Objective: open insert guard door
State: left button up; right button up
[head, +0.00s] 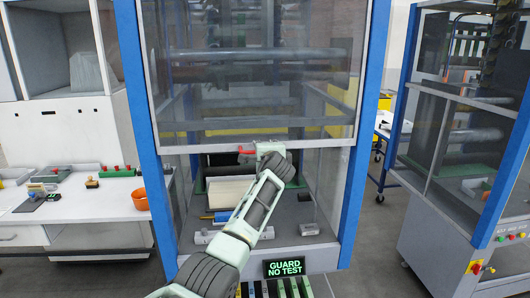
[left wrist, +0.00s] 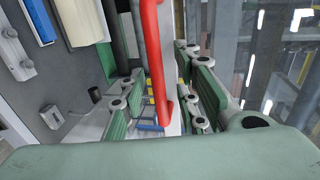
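The insert guard door (head: 250,70) is a clear panel in a blue-posted machine frame. Its grey bottom rail (head: 215,140) stands above an open gap, so the door is partly raised. A red handle (head: 246,152) is on the rail, and it also shows as a red bar in the left wrist view (left wrist: 153,50). My left gripper (head: 268,150) is at the rail beside the handle. In the left wrist view its fingers (left wrist: 160,105) are apart, one on each side of the red bar; contact is unclear. My right gripper is not in view.
A lit sign (head: 284,268) reads "GUARD NO TEST". Below the door, a cream block (head: 228,190) and a blue roller part (head: 215,216) lie on the machine bed. An orange bowl (head: 140,199) stands on the left bench. Another machine (head: 455,215) is at right.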

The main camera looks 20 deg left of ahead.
pick_arm(q)
jog(key=v, duration=1.2)
jog(key=shift+f, duration=0.2)
